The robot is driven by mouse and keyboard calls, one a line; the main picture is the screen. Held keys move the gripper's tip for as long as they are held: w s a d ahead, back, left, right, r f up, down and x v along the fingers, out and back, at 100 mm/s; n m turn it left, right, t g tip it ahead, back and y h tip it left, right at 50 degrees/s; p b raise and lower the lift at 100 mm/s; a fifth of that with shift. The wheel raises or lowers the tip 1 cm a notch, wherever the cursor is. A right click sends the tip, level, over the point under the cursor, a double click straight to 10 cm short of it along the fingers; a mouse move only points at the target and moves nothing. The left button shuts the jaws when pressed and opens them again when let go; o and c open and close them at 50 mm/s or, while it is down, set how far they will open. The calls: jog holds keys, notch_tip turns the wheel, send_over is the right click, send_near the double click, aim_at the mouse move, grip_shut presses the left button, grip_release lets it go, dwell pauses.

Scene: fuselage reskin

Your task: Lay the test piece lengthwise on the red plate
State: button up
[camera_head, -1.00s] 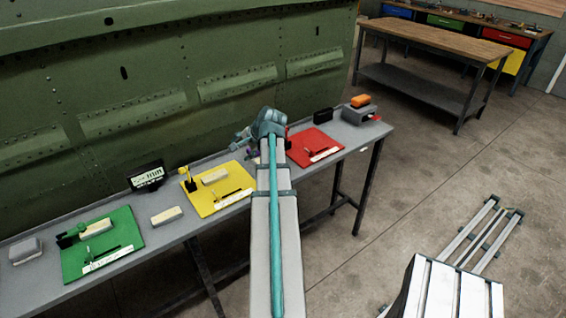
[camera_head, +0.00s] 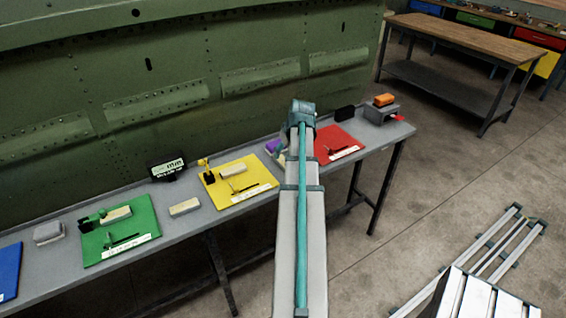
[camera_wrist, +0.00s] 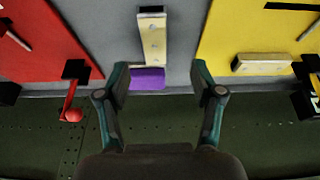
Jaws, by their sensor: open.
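The red plate (camera_head: 335,145) lies on the grey bench to the right of my arm in the head view; in the wrist view it is at the upper left (camera_wrist: 45,40). A pale bar (camera_wrist: 153,40) with small holes, which looks like the test piece, lies on the bench between the red and yellow plates, with a purple block (camera_wrist: 148,79) at its near end. The purple block also shows left of my arm in the head view (camera_head: 274,147). My gripper (camera_wrist: 161,78) is open and empty, its fingertips either side of the purple block in the picture; the height gap is unclear.
Red-knobbed hardware (camera_wrist: 72,100) stands at the red plate's edge. The yellow plate (camera_head: 240,190) and green plate (camera_head: 120,238) each carry a pale block. Another pale block (camera_head: 185,207) lies between them. A black box (camera_head: 345,113) stands behind the red plate. The green fuselage panel rises behind the bench.

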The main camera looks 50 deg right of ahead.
aim_at(283, 161)
jog(key=shift+x, duration=1.35)
jog(key=shift+w+d+f+p, duration=0.3)
jog(key=shift+f+p, duration=0.05)
jog(key=shift+p, duration=0.25)
jog(key=x, duration=0.1)
jog(key=p+x, duration=0.1)
jog(key=x, duration=0.1)
jog(key=shift+d+r, duration=0.1)
jog(key=shift+d, duration=0.15)
jog(key=shift+w+f, duration=0.25)
jog(key=shift+f, duration=0.4)
jog(key=shift+f, duration=0.25)
jog(key=shift+s, duration=0.1)
grip_shut()
jog(key=shift+r, duration=0.3)
